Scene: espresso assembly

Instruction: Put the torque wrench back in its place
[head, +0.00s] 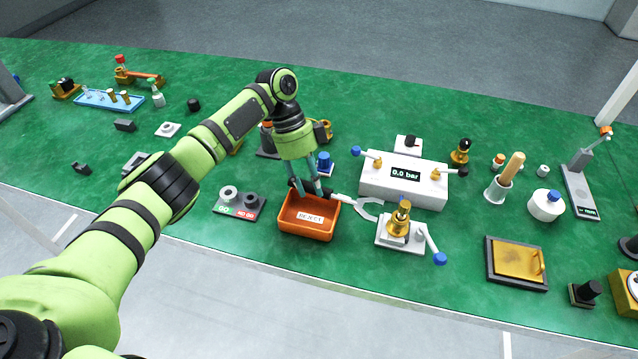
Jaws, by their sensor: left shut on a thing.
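The torque wrench (345,198) has a dark grip and a pale, fork-shaped open head at its right end. My left gripper (313,188) points down and is shut on the wrench near its dark grip, hiding part of it. The wrench lies roughly level across the back of an orange reject bin (309,233), with its head just left of a brass part clamped in a grey fixture (391,241). I cannot tell whether the head touches the fixture. No empty holder for the wrench is clearly visible. My right gripper is not in view.
A white pressure box (390,190) reading 0.0 bar stands behind the fixture. A two-colour tray (236,213) is left of the bin. A blue-handled lever (433,245) sticks out at the fixture's right.

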